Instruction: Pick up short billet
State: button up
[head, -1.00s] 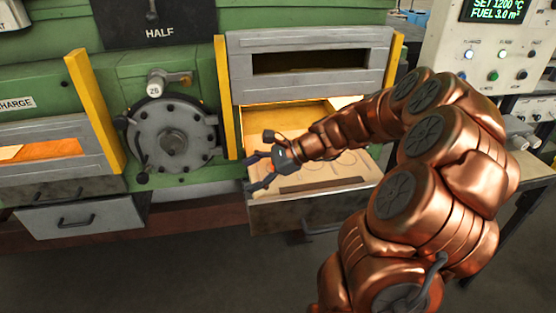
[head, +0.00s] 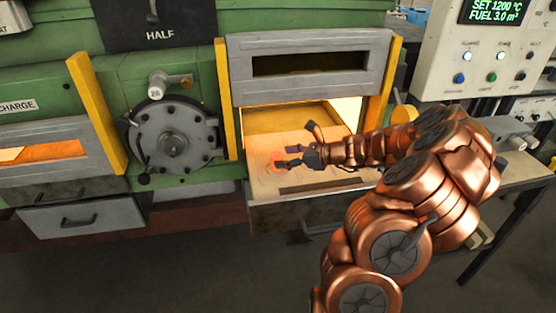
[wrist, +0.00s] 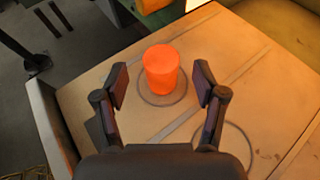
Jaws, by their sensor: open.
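A short billet (wrist: 161,68), a glowing orange cylinder, stands upright inside a ring marked on the pale drawer floor. In the wrist view it is between the two spread fingers of my gripper (wrist: 160,78), with a gap on each side. In the head view my gripper (head: 286,158) is low over the open drawer, and the billet's glow (head: 274,160) shows at the fingertips, partly hidden by them. My gripper is open and holds nothing.
The drawer (head: 325,205) is pulled out below the lit furnace opening, with its side wall (wrist: 48,125) close to my gripper. An empty ring (wrist: 225,150) is marked nearby. Yellow posts (head: 227,100) flank the opening. A control panel (head: 490,60) stands at right.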

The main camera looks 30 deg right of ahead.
aim_at(282, 156)
jog(key=shift+p+x, duration=0.35)
jog(key=shift+x, duration=1.25)
jog(key=shift+w+r, duration=0.1)
grip_shut()
